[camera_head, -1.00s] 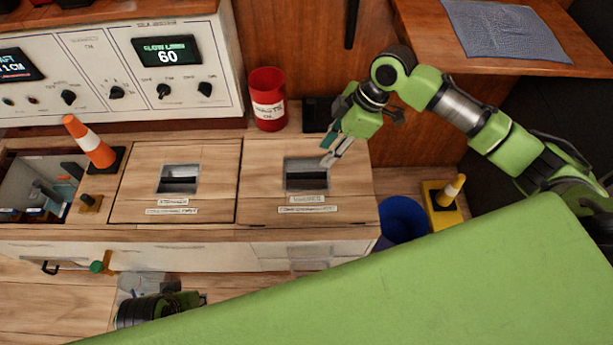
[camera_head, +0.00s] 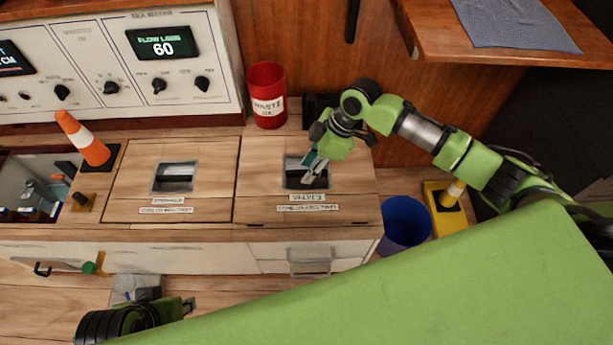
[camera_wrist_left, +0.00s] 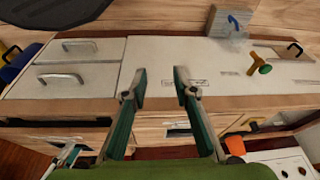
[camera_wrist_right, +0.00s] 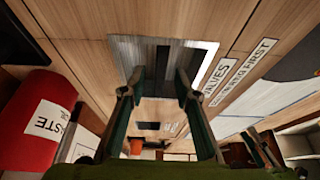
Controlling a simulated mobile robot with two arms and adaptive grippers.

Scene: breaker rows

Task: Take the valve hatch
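The valve hatch (camera_head: 262,187) is the right one of two wooden lids in the counter, closed and flat, with a recessed metal pull (camera_head: 294,178) and labels in front of it. In the right wrist view its label (camera_wrist_right: 215,75) reads "VALVES". My right gripper (camera_head: 314,172) is at this recess. In the right wrist view the open fingers (camera_wrist_right: 161,78) reach over the dark slot of the recess (camera_wrist_right: 160,52); nothing is seen between them, and I cannot tell whether they touch it. My left gripper (camera_wrist_left: 160,82) is open and empty in front of the white cabinet fronts.
The left hatch (camera_head: 135,190) lies beside it. A red waste can (camera_head: 266,88) stands behind the valve hatch. An orange-white cone (camera_head: 83,138) stands by the open bay (camera_head: 15,180) at left.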

